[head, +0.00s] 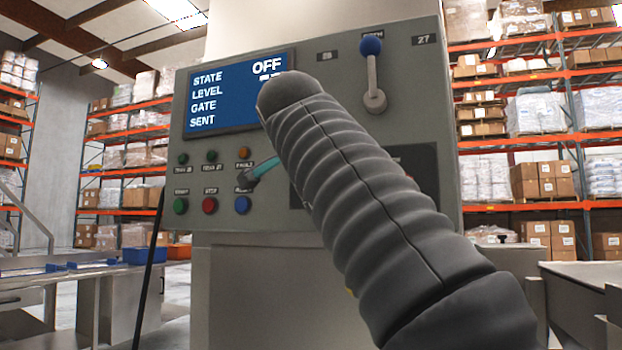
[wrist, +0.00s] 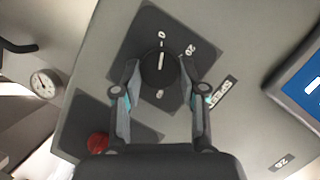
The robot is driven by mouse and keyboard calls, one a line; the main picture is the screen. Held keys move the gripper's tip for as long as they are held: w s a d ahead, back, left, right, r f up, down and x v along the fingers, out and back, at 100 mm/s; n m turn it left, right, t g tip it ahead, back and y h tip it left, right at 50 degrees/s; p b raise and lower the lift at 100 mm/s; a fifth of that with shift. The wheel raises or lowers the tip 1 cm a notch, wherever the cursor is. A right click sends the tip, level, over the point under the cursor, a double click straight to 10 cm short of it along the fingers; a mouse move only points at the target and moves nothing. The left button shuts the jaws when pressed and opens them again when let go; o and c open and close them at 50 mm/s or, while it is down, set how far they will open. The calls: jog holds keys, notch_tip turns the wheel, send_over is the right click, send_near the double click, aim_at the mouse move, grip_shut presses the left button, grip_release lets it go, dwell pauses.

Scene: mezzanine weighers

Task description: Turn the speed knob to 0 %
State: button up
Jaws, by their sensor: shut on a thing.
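The speed knob (wrist: 158,70) is a round black dial on a dark square plate (wrist: 142,32) in the wrist view. Its white pointer line points up in the picture, toward a printed 0 on the plate. More scale marks show at the right and below it. A SPEED label (wrist: 225,90) lies to the right. My gripper (wrist: 160,72) is shut on the knob, one finger at each side. In the head view my arm hides the knob; one teal-edged finger of my gripper (head: 260,171) shows at the arm's left.
The grey control panel (head: 225,150) has a blue screen (head: 215,101) reading STATE OFF, several coloured buttons below it and a blue-tipped lever (head: 372,70) at upper right. In the wrist view a red round button (wrist: 97,142) is at lower left and a gauge (wrist: 43,84) farther left.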

jog(key=shift+r+n, duration=0.1)
jog(key=shift+n, duration=0.4)
jog(key=shift+g, duration=0.3)
jog(key=o, duration=1.1)
jog(key=shift+o, duration=0.2)
jog(key=shift+s, duration=0.1)
jog(key=v, duration=1.2)
jog(key=shift+a, duration=0.2)
